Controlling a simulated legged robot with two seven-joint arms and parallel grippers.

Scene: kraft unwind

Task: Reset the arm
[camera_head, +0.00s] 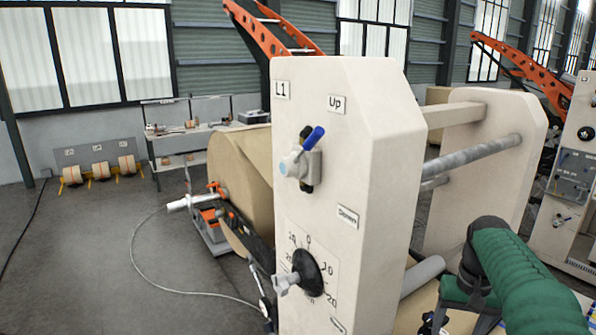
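My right arm (520,275), in a green sleeve with a dark joint, comes in from the lower right. It bends at the joint, and its lower part runs down out of the bottom edge beside the machine. My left arm and gripper are not in view. The cream machine panel (385,190) stands in the middle, marked L1, Up and Down. It carries a valve with a blue lever (314,138) and a black dial knob (307,271) with a grey handle.
A large kraft paper roll (242,175) stands behind the panel. A second cream frame (490,170) is joined to it by bars. A white hose (150,285) lies on the floor at left. A shelf and small rolls stand by the wall. The left floor is mostly clear.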

